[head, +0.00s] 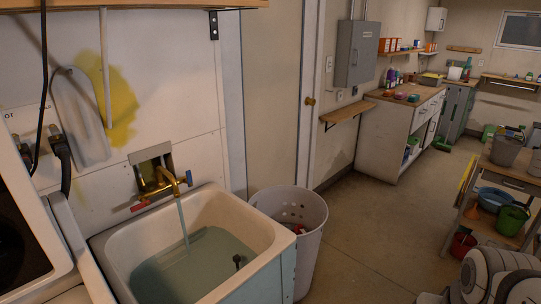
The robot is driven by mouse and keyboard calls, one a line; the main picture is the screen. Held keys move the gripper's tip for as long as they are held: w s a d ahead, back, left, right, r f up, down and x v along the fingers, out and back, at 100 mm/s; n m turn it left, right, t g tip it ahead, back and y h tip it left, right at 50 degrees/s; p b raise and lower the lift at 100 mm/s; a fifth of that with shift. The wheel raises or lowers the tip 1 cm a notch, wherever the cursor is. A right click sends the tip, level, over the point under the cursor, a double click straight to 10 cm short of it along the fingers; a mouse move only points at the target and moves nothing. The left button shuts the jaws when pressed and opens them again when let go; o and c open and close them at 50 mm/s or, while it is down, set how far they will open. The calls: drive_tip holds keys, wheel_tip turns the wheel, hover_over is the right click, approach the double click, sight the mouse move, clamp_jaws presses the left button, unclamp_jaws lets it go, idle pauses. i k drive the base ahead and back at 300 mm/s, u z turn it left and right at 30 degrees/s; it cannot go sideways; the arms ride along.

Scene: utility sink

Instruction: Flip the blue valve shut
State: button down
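The blue valve (189,178) is a small blue-handled lever on the right side of the brass faucet (160,183), above the utility sink (250,252). A red-handled valve (139,206) is on the faucet's left side. A stream of water (183,221) runs from the spout into the sink, where greenish water (195,268) stands. The blue handle is small here, and its exact angle is hard to tell. Rounded white and grey links of my arm show at the lower right, well apart from the faucet. My gripper is not in view.
A white perforated bin (305,215) stands against the sink's right side. A white appliance (25,215) is close on the left. A wooden shelf (120,4) overhangs above. Open floor (375,235) lies right of the bin, before a cart (507,180) with buckets.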

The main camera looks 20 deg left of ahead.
sight(188, 181)
drive_tip(key=u, duration=0.35)
drive_tip(key=i, duration=1.4)
drive_tip(key=u, duration=0.95)
drive_tip(key=k, duration=0.75)
drive_tip(key=u, duration=0.15)
drive_tip(key=i, duration=0.85)
drive_tip(key=z, duration=0.1)
